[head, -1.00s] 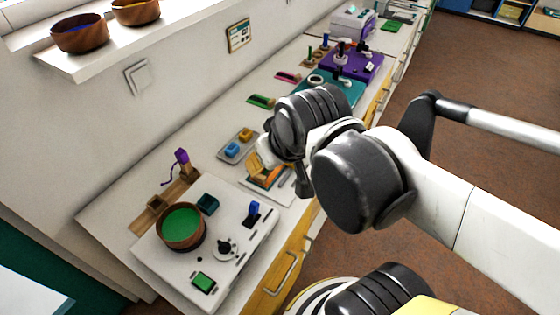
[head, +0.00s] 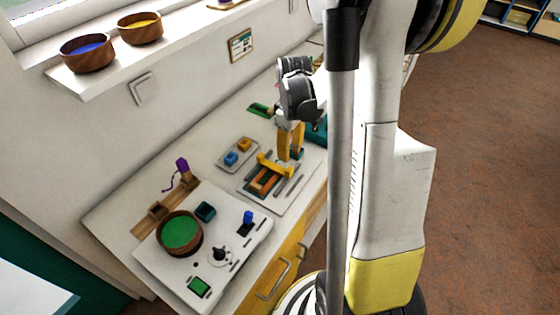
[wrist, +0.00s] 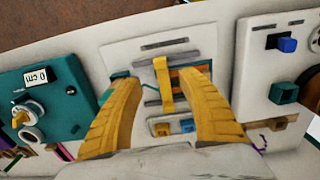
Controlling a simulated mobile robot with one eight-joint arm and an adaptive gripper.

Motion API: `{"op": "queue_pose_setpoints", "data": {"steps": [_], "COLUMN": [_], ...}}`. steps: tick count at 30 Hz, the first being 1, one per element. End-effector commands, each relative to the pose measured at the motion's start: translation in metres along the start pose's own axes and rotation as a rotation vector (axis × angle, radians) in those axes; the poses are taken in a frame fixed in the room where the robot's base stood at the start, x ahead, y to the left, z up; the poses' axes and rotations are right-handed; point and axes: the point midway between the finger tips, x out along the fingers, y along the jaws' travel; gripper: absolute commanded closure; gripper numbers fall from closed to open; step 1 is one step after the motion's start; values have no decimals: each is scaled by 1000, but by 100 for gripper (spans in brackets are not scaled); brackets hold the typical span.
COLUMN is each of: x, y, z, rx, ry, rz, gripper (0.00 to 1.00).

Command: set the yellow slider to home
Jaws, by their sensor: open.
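The yellow slider (wrist: 163,84) is a flat yellow bar lying across a white board (wrist: 120,62) with grey rails. Dark slots and orange and teal patches show beside it. In the head view the slider (head: 272,166) lies at the far edge of the orange and teal patch. My gripper (wrist: 163,78) is open, its two yellow fingers on either side of the slider in the wrist picture, with gaps to both. In the head view my gripper (head: 290,143) is above the board, just right of the slider. Its height above it is hard to tell. No home mark is readable.
A grey tray (head: 228,166) with a blue and a yellow block lies behind the board. A teal panel (wrist: 60,85) lies on the other side. My arm hides the right part.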

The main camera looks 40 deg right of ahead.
Motion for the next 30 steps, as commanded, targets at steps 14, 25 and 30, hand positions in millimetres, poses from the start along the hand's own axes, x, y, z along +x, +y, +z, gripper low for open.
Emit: {"op": "queue_pose_setpoints", "data": {"steps": [14, 25, 30], "x": [87, 104, 104], "y": [0, 0, 0], "z": [-1, 0, 0], "rx": [0, 0, 0], "ry": [1, 1, 1], "rz": [1, 1, 1], "gripper": [53, 53, 64]}}
